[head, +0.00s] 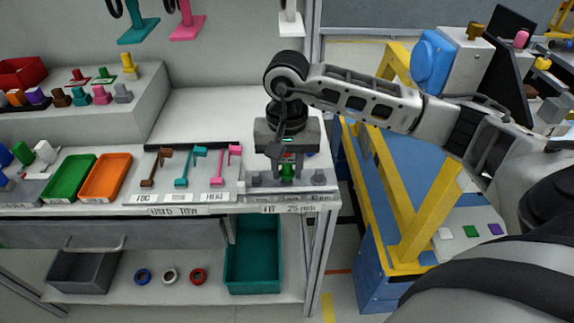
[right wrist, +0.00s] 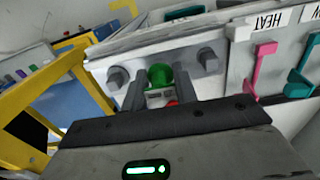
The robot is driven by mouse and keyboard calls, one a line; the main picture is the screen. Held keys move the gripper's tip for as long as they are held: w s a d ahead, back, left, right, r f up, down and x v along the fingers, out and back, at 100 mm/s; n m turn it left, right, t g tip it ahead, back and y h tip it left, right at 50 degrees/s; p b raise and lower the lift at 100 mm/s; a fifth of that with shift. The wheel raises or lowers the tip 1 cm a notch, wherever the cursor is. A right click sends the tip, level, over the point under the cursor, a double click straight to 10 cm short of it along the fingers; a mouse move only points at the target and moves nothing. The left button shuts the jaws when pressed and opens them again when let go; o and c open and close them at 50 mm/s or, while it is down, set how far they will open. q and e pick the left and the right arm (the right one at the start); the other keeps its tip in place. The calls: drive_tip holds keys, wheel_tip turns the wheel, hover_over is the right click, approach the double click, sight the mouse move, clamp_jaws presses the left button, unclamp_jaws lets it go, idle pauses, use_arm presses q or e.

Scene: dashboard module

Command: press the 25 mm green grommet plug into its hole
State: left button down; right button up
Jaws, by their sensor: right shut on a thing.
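My right gripper (head: 287,174) points straight down over the right end of the bench, its fingers shut on the green grommet plug (head: 287,170). In the right wrist view the green plug (right wrist: 160,75) shows as a round head between the two dark fingers. It is at a light-coloured fixture (right wrist: 190,77), between two grey plugs or pegs (right wrist: 118,76) (right wrist: 208,60). The 25 mm hole is hidden by the plug and fingers, so I cannot tell how deep the plug sits. My left gripper is not in view.
A label reading "FIT 25 mm" (head: 286,209) is on the bench's front edge. Brown, teal and pink tow hooks (head: 186,168) stand left of the fixture. Green (head: 69,178) and orange (head: 106,178) trays lie farther left. A yellow frame (head: 405,200) stands at right.

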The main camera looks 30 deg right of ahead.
sight(287, 161)
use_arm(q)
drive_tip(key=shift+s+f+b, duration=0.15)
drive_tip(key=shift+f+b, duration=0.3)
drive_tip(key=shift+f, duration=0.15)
use_arm(e)
drive_tip(key=shift+f, duration=0.4)
drive_tip(key=shift+f+b, duration=0.5)
drive_tip(key=shift+f, duration=0.05)
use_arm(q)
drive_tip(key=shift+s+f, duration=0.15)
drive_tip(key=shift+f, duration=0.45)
use_arm(e)
drive_tip(key=o, duration=1)
drive_tip(key=shift+c, duration=0.2)
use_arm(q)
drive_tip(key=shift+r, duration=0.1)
use_arm(e)
drive_tip(key=shift+r, duration=0.7)
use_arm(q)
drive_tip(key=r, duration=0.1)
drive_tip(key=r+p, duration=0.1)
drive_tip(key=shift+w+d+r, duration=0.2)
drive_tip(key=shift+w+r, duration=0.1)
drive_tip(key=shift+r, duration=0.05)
use_arm(e)
wheel_tip(287, 161, up, 15)
